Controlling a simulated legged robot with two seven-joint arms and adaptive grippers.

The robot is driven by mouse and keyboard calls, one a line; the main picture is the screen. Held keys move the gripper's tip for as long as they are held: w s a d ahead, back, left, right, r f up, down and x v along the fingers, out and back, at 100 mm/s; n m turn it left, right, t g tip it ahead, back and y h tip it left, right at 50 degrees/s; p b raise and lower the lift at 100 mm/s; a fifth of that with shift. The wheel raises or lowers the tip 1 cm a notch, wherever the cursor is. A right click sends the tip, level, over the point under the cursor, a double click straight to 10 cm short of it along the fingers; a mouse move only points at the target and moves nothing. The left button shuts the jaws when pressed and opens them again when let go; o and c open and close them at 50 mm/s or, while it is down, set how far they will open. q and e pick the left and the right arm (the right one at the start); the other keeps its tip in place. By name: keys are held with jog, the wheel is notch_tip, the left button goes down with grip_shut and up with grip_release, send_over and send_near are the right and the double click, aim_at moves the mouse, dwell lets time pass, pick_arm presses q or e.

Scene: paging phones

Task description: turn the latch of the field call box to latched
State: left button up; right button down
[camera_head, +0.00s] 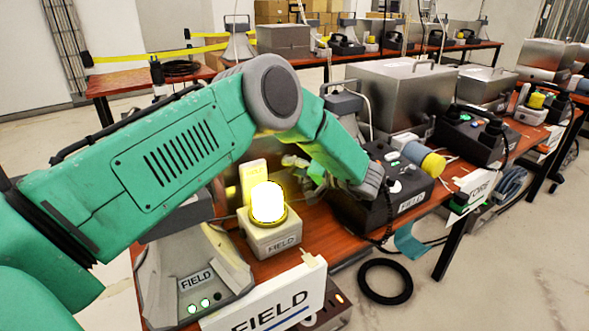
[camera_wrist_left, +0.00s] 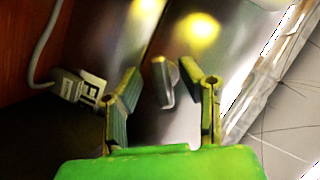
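The field call box is mostly hidden behind my left arm in the head view; a yellow-lit part with a label (camera_head: 254,176) shows behind the lamp. In the left wrist view a shiny metal face (camera_wrist_left: 185,45) with yellow reflections fills the middle. A small grey latch handle (camera_wrist_left: 163,83) stands out from it. My left gripper (camera_wrist_left: 162,95) is open, its fingers on either side of the handle, with visible gaps. In the head view my left gripper (camera_head: 298,165) is small and partly hidden beside the lamp. My right gripper is out of view.
A lit yellow beacon (camera_head: 268,203) stands close by. A black phone unit (camera_head: 395,198) is under my wrist, and a horn speaker (camera_head: 190,275) stands at front left. A cable plug with a label (camera_wrist_left: 75,88) is left of the fingers. A black ring (camera_head: 385,282) lies on the floor.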

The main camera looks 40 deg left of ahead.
pick_arm(q)
jog(key=shift+a, duration=0.1)
grip_shut()
jog(key=shift+r+n+t+h+p, duration=0.15)
jog(key=shift+n+t+h+p, duration=0.3)
jog(key=shift+n+p, duration=0.55)
jog(key=n+p, duration=0.1)
jog(key=p, duration=0.1)
jog(key=shift+n+t+h+p, duration=0.3)
jog(key=shift+t+h, duration=0.05)
jog(key=shift+n+t+h+p, duration=0.4)
jog(key=shift+n+t+p, duration=0.3)
jog(key=shift+n+p, duration=0.3)
jog(key=shift+s+f+n+t+h+p, duration=0.15)
jog(key=shift+n+t+h+p, duration=0.3)
jog(key=shift+n, duration=0.45)
jog(key=shift+f, duration=0.1)
